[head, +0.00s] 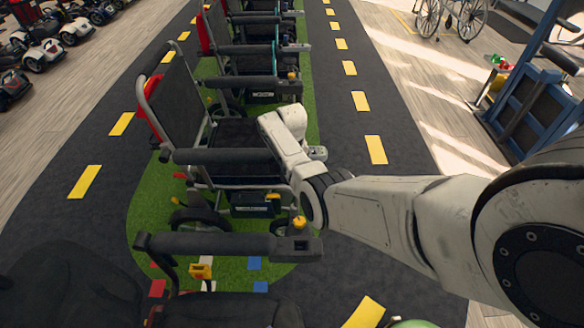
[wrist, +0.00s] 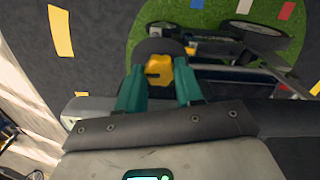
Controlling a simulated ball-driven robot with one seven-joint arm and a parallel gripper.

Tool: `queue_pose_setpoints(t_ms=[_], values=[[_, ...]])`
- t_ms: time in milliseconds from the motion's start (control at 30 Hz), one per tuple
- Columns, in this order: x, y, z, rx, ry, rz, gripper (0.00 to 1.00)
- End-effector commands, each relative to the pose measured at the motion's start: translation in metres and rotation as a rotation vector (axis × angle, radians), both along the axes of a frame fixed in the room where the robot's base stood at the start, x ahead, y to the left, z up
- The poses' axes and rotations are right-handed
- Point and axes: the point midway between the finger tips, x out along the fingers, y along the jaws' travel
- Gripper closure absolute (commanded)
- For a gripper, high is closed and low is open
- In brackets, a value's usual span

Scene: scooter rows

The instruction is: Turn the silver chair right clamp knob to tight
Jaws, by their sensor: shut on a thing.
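The silver chair (head: 183,112), with a bent silver tube frame, black seat and dark padded armrests, stands mid-left in the head view. In the wrist view my gripper (wrist: 159,80) has its two teal fingers on either side of a yellow knob (wrist: 159,68), shut on it. A dark round part shows just behind the knob. In the head view my arm covers the fingers and the held knob. The pointing direction of the knob is hard to read.
More chairs (head: 255,50) line the green mat behind. A blue frame (head: 520,110) stands at right. The dark lane between is free.

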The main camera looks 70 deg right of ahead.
Motion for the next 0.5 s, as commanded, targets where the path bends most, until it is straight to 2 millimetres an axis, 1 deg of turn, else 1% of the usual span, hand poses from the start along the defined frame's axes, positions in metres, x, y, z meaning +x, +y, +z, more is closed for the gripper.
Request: queue_pose_setpoints(t_ms=[67,100,200,400,500], values=[[0.0011,-0.0004,0.0012,-0.002,-0.003,-0.001,0.95],[0.0011,-0.0004,0.0012,-0.002,-0.003,-0.001,0.63],[0.0009,-0.0004,0.001,-0.001,-0.002,0.0,0.54],[0.0005,-0.0003,0.0006,-0.001,-0.001,0.0,0.53],[0.0006,-0.0003,0.0035,-0.002,-0.001,0.001,0.53]])
